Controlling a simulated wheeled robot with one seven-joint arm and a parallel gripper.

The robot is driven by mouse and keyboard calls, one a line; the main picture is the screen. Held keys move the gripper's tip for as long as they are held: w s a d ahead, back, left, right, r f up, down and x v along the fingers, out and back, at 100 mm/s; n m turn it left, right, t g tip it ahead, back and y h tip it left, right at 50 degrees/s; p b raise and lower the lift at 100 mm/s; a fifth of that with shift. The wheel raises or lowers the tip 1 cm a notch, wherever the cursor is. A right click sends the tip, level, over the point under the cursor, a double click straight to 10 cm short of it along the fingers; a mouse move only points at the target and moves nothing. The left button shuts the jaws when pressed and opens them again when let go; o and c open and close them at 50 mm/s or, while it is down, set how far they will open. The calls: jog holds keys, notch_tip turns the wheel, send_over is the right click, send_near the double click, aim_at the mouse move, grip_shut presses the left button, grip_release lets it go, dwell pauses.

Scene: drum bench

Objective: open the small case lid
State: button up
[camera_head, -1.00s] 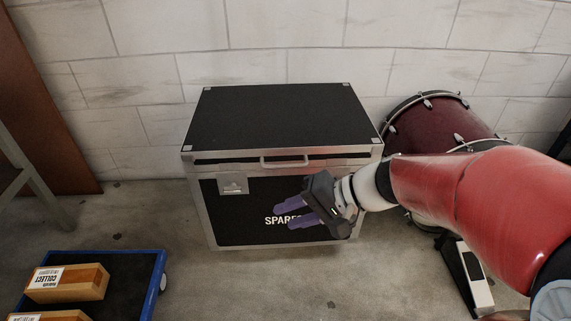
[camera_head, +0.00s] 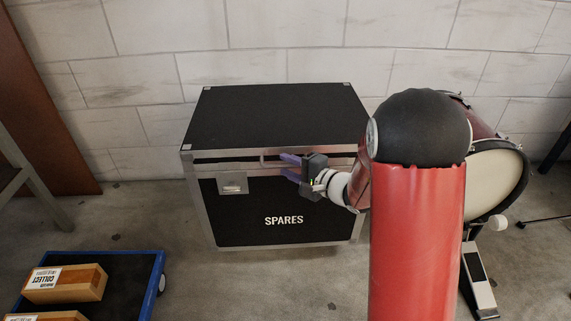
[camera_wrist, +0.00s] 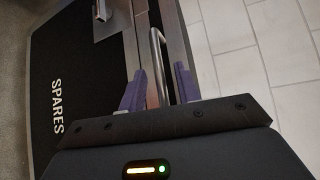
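The black case marked SPARES (camera_head: 235,225) stands on the floor against the wall, with metal edges. Its black lid (camera_head: 270,115) is shut. A metal handle (camera_head: 264,160) sits on the lid's front edge, partly hidden by my gripper; its bar also shows in the wrist view (camera_wrist: 156,50). My gripper (camera_head: 288,165) is at the case's front, right of the handle's middle. In the wrist view its two purple fingers (camera_wrist: 159,90) stand apart, one on each side of the handle bar, with gaps visible. A metal latch (camera_head: 232,183) is on the front, left of the handle.
A maroon bass drum (camera_head: 500,180) with a pedal (camera_head: 478,285) stands right of the case, partly behind my arm. A blue-edged trolley (camera_head: 150,285) with wooden boxes (camera_head: 65,284) is at lower left. The floor before the case is clear.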

jog(key=shift+x, duration=0.8)
grip_shut()
